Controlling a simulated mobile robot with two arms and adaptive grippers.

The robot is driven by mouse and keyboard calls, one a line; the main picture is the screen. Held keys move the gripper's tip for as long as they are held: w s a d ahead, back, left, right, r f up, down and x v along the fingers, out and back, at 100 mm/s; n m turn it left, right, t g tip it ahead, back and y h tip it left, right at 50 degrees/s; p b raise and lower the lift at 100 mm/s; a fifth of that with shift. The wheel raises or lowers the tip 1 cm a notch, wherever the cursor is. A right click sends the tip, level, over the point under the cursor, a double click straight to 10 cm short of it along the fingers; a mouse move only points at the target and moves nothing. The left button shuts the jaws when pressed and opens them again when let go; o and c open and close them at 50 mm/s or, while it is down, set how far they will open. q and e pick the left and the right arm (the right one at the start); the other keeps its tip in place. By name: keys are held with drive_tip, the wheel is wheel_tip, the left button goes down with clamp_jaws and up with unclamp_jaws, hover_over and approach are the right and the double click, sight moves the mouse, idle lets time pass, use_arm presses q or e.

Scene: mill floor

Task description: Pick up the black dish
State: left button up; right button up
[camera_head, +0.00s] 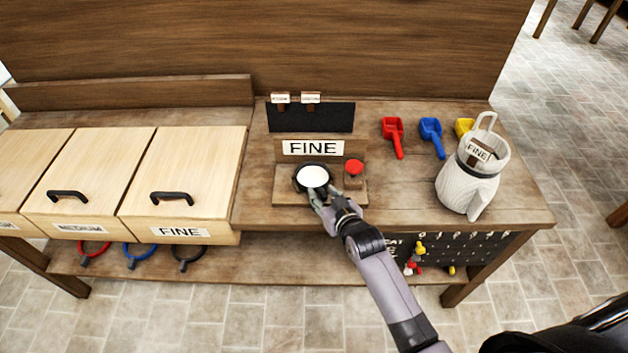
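The black dish (299,184) sits on a small wooden stand (289,198) in the middle of the bench, below a "FINE" sign. Its dark rim shows around a round white surface, which may be its contents. My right gripper (318,192) reaches in from the lower right and its fingers are at the dish's front edge. The fingertips overlap the rim, so I cannot tell whether they grip it or only touch it. My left gripper is not in view.
A red button (354,167) is just right of the dish. Red (392,130), blue (431,133) and yellow (464,127) scoops lie at the back right. A white jug (465,187) labelled "FINE" stands at the right. Wooden bins (187,172) with black handles fill the left side.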

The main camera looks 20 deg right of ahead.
clamp_jaws()
idle(0.7)
